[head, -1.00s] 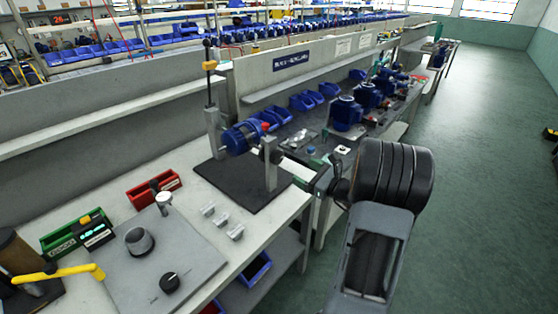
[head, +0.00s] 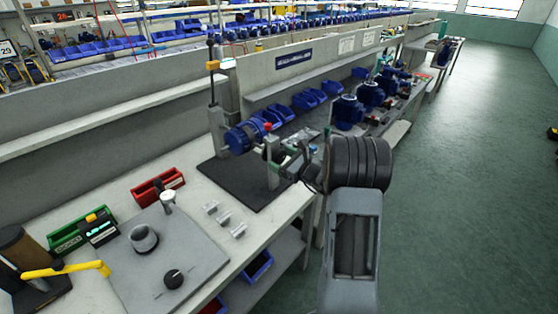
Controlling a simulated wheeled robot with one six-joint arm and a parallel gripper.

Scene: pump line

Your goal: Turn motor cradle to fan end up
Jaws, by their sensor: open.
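The motor cradle (head: 217,128) has two grey upright posts on a dark base plate (head: 240,184). A blue motor (head: 241,138) lies roughly level between the posts. A small red part shows at its right end. Which end is the fan end is too small to tell. A rod with an orange-yellow block (head: 212,65) stands up above the left post. My gripper (head: 280,155) is open beside the right post, at the cradle's right side. It partly hides that post's upper part. I cannot tell whether it touches the cradle.
Small grey blocks (head: 224,217) lie on the bench in front of the cradle. A red bin (head: 158,187), a green bin (head: 67,237) and a grey plate with knobs (head: 195,260) are at left. Blue motors (head: 348,110) stand behind on the right.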

